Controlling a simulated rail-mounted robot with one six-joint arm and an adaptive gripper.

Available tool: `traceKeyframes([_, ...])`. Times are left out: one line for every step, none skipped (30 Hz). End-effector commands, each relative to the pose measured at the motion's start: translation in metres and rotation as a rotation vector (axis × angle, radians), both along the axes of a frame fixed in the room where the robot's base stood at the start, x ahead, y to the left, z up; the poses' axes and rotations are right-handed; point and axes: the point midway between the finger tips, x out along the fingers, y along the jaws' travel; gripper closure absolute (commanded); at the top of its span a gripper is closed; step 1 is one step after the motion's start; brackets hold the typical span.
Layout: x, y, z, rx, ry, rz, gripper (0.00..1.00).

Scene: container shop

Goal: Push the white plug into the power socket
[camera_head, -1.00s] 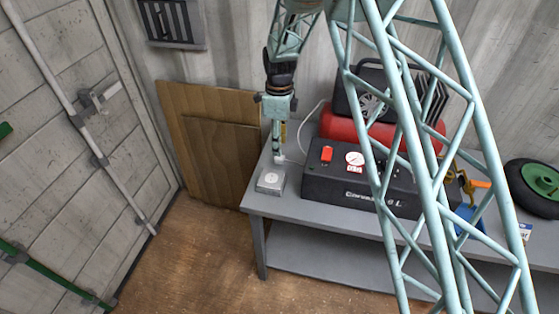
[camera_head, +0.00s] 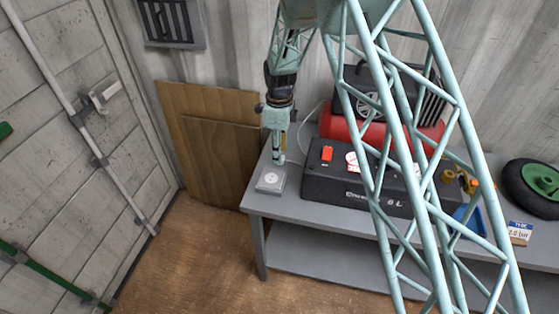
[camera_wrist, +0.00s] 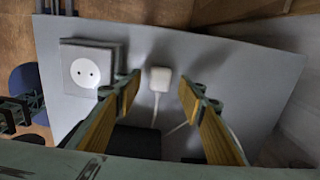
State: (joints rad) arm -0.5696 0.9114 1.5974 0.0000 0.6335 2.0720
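The white plug (camera_wrist: 160,78) lies on the grey table (camera_wrist: 232,62) in the wrist view, with its cable running back toward my gripper's base. My gripper (camera_wrist: 160,85) is open, with one yellow-padded finger on each side of the plug. Gaps show between the plug and both fingers. The power socket (camera_wrist: 87,72), a grey box with a round white face and two holes, is left of the plug. In the head view, my gripper (camera_head: 279,161) is low over the table, just behind the socket (camera_head: 271,179). I cannot make out the plug there.
A black and red compressor (camera_head: 330,183) stands right of the socket. A white cable (camera_head: 307,121) runs beside it. Wooden boards (camera_head: 215,140) lean on the wall at the left. A wheel (camera_head: 535,189) and a blue-white card (camera_head: 519,233) are at the far right.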

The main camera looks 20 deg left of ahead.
Motion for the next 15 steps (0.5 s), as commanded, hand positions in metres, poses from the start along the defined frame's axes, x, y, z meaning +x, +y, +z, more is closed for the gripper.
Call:
traceKeyframes([0.0, 0.0, -0.007, 0.0, 0.001, 0.0, 0.64])
traceKeyframes([0.0, 0.0, -0.01, 0.0, 0.0, 0.0, 0.64])
traceKeyframes([0.0, 0.0, -0.013, 0.0, 0.0, 0.0, 0.64])
traceKeyframes([0.0, 0.0, -0.016, 0.0, 0.0, 0.0, 0.64])
traceKeyframes([0.0, 0.0, -0.018, 0.0, 0.0, 0.0, 0.64])
traceKeyframes([0.0, 0.0, -0.02, 0.0, 0.0, 0.0, 0.64])
traceKeyframes([0.0, 0.0, -0.022, 0.0, 0.0, 0.0, 0.64])
traceKeyframes([0.0, 0.0, -0.023, 0.0, 0.0, 0.0, 0.64])
traceKeyframes([0.0, 0.0, -0.024, 0.0, 0.0, 0.0, 0.64])
traceKeyframes([0.0, 0.0, -0.025, 0.0, 0.0, 0.0, 0.64])
traceKeyframes([0.0, 0.0, -0.025, 0.0, 0.0, 0.0, 0.64])
traceKeyframes([0.0, 0.0, -0.025, 0.0, 0.0, 0.0, 0.64])
traceKeyframes([0.0, 0.0, -0.025, 0.0, 0.0, 0.0, 0.64])
traceKeyframes([0.0, 0.0, -0.025, 0.0, 0.0, 0.0, 0.64])
traceKeyframes([0.0, 0.0, -0.025, 0.0, 0.0, 0.0, 0.64])
